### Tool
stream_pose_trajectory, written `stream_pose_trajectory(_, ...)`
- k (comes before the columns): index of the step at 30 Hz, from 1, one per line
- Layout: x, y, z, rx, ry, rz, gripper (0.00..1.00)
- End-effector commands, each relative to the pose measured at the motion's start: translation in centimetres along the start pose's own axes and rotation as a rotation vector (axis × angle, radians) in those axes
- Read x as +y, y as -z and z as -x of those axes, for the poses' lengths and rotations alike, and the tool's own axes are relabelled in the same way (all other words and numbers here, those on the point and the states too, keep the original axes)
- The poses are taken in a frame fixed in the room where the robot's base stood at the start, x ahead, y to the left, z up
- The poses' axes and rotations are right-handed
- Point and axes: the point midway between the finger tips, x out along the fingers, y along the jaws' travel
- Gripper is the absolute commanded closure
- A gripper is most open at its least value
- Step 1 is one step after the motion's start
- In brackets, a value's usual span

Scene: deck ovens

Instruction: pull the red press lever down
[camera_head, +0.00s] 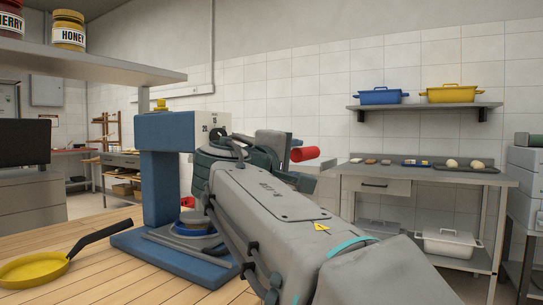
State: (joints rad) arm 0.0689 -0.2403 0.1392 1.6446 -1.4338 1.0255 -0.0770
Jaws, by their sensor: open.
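The press (158,180) has a blue column and base and a pale head with a number scale, and stands on the wooden counter at left of centre. The red lever (305,154) shows as a short red cylinder, lying nearly level to the right of the press head. My gripper (279,147) is open, just left of the red cylinder at the far end of my arm. My arm hides much of it, and its fingertips are not clear. I cannot tell whether it touches the lever. The lever's shaft and pivot are hidden behind my arm and gripper.
A yellow pan (36,270) with a black handle lies left of the press base. A shelf (80,62) with jars overhangs the left side. A steel table (420,176) with bread and trays stands behind at right, below a wall shelf (425,106) with blue and yellow pots.

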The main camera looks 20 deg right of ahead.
Motion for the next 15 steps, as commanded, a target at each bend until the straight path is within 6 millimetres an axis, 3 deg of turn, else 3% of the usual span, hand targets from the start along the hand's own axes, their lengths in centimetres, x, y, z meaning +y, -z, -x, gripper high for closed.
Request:
stream_pose_trajectory(6,0.2,0.1,5.0,0.004,0.0,0.0,0.51)
stream_pose_trajectory(15,-0.1,0.0,8.2,0.001,0.001,0.001,0.51)
